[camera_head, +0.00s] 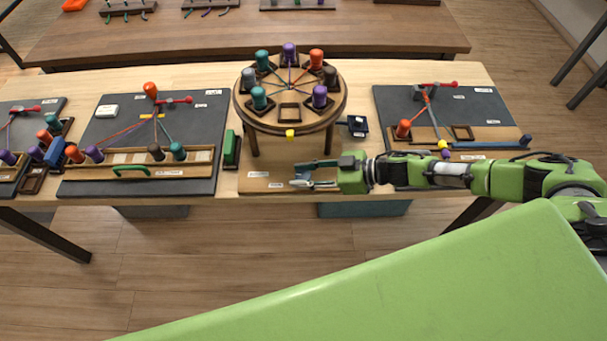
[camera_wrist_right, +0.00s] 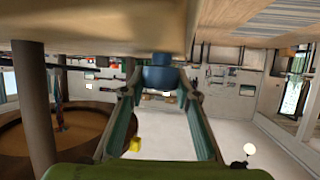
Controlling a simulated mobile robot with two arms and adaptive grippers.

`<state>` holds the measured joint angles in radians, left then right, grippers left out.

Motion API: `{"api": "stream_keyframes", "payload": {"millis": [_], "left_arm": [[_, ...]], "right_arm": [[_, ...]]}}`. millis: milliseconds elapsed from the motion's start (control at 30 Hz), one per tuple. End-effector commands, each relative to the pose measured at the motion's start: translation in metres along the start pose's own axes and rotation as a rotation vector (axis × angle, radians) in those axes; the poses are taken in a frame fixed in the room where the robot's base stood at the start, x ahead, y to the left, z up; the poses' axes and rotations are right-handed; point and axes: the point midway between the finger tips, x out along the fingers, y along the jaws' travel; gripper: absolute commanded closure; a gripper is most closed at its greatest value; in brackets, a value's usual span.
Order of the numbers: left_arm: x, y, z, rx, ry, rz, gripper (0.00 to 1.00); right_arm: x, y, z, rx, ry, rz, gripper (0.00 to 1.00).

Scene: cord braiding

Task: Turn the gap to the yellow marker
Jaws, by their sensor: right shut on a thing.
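The round wooden braiding stand (camera_head: 240,108) stands on the bench with coloured bobbins around its top and cords meeting at its centre. One square holder, the gap (camera_head: 290,112), is empty at the front. The yellow marker (camera_head: 290,134) is on the front rim, directly below the gap; it also shows in the right wrist view (camera_wrist_right: 135,145). My right gripper (camera_head: 302,173) is in front of the stand, low over the bench. In the right wrist view its fingers close on a blue knob (camera_wrist_right: 160,73). My left gripper is out of view.
A dark board with bobbins (camera_head: 95,125) lies to the left, and another dark board (camera_head: 385,100) to the right. A green block (camera_head: 231,148) and a small dark blue box (camera_head: 357,126) flank the stand. A brown plate (camera_head: 250,186) lies in front.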

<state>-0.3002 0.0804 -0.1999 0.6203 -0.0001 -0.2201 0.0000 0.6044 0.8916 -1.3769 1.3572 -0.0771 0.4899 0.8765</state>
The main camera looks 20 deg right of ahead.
Motion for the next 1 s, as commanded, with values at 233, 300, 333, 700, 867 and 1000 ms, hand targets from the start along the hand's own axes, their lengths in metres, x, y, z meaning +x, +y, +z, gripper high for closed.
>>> {"api": "stream_keyframes", "payload": {"millis": [233,300,333,700,867,1000], "left_arm": [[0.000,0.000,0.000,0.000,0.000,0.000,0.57],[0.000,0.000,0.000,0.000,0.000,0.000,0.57],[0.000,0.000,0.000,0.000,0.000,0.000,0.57],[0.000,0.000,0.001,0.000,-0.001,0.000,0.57],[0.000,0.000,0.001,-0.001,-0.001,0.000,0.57],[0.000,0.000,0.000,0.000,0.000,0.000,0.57]], "right_arm": [[0.000,0.001,-0.002,-0.002,0.002,0.002,0.93],[0.001,0.001,-0.002,-0.002,0.002,0.002,0.93],[0.001,0.001,-0.002,-0.002,0.002,0.002,0.64],[0.000,0.000,-0.001,-0.001,0.001,0.000,0.54],[-0.014,0.001,0.000,-0.001,-0.001,0.002,0.54],[-0.041,0.001,0.001,-0.001,-0.003,0.003,0.54]]}}
